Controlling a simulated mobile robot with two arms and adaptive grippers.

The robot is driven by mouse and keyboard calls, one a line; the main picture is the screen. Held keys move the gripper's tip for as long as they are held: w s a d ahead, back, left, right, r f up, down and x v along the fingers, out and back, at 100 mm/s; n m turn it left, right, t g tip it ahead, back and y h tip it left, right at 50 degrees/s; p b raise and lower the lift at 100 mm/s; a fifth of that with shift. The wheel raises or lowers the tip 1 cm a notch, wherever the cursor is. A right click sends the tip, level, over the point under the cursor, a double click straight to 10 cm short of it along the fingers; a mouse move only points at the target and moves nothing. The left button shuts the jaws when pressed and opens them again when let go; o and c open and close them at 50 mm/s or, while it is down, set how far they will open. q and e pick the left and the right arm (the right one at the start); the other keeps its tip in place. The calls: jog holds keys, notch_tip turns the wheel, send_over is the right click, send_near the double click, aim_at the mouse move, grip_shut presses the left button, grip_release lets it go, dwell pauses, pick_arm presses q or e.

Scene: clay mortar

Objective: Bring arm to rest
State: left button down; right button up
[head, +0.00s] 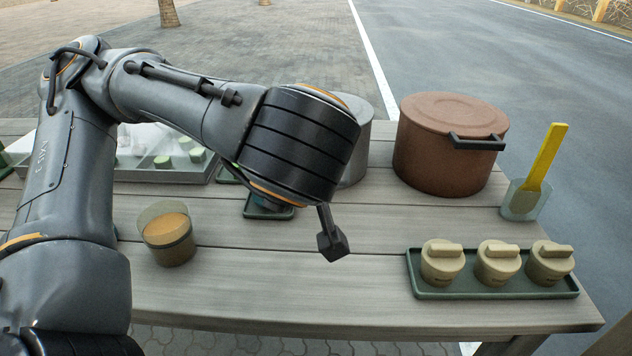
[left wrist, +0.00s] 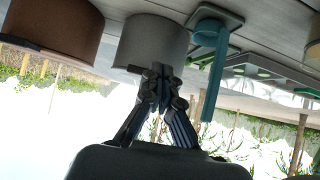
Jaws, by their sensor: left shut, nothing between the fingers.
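My left arm comes in from the left of the head view and reaches over the table (head: 330,295). Its wrist hangs above the middle of the tabletop, and most of the hand is hidden behind the wrist there. In the left wrist view, which is upside down, my left gripper (left wrist: 160,78) has its fingertips together with nothing between them. It appears in front of a grey pot (left wrist: 153,42), and I cannot tell how far off that is. My right gripper is not in view.
A brown lidded pot (head: 447,150) stands at the back right, beside a clear cup with a yellow spatula (head: 545,158). A green tray (head: 500,293) holds three lidded jars. A cup with orange contents (head: 167,235) stands left.

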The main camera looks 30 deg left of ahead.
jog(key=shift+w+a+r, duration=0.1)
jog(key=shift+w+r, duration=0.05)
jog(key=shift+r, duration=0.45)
